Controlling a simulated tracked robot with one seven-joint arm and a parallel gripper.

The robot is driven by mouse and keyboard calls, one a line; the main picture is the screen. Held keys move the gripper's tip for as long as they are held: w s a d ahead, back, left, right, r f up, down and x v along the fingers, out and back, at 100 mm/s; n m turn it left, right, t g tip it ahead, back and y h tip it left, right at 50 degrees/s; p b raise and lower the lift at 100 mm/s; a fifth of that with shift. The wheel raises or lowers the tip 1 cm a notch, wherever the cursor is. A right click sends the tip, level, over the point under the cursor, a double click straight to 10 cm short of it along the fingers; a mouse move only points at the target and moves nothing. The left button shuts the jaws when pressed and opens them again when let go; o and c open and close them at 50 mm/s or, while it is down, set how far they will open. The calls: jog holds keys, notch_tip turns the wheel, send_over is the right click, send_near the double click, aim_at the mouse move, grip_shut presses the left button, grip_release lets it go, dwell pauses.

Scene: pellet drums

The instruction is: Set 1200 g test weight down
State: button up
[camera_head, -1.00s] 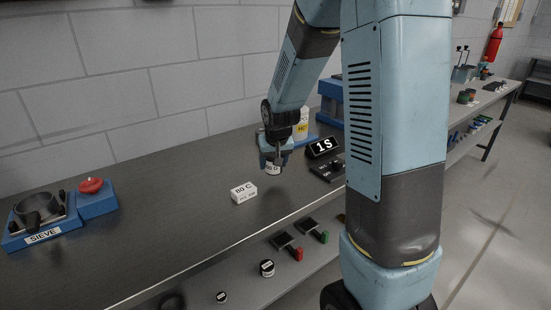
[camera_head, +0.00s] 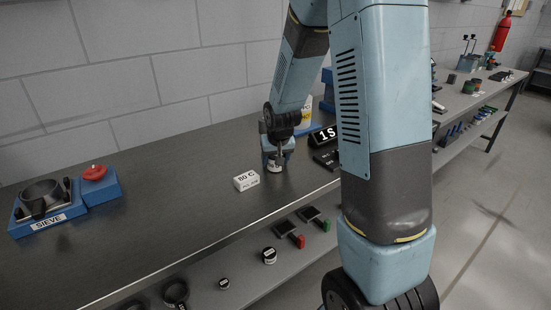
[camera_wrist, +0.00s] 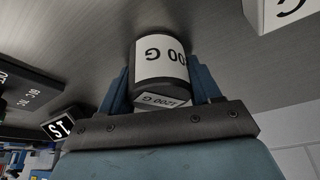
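The 1200 g test weight (camera_wrist: 160,58) is a short cylinder with a white label and dark ends. In the wrist view it sits between the two blue fingers of my gripper (camera_wrist: 159,76), which close on its sides. In the head view my gripper (camera_head: 276,158) points down over the bench, with the weight (camera_head: 275,167) low between its fingertips. The weight is close to the bench top (camera_head: 190,200); I cannot tell whether its base touches.
A white block marked 80 C (camera_head: 246,180) lies just left of my gripper. A dark 1S display (camera_head: 324,135) and a dark device (camera_head: 327,158) stand to the right.

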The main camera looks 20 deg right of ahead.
jog(key=o, duration=0.4)
jog(key=s+r, duration=1.6)
jog(key=r, duration=0.4)
jog(key=shift+n+t, duration=0.4)
jog(key=shift+t, duration=0.1)
jog(key=s+r, duration=0.1)
jog(key=s, duration=0.3)
jog(key=s+r, duration=0.1)
jog(key=s, duration=0.3)
jog(key=s+r, duration=0.2)
jog(key=s, duration=0.3)
jog(key=shift+s, duration=0.1)
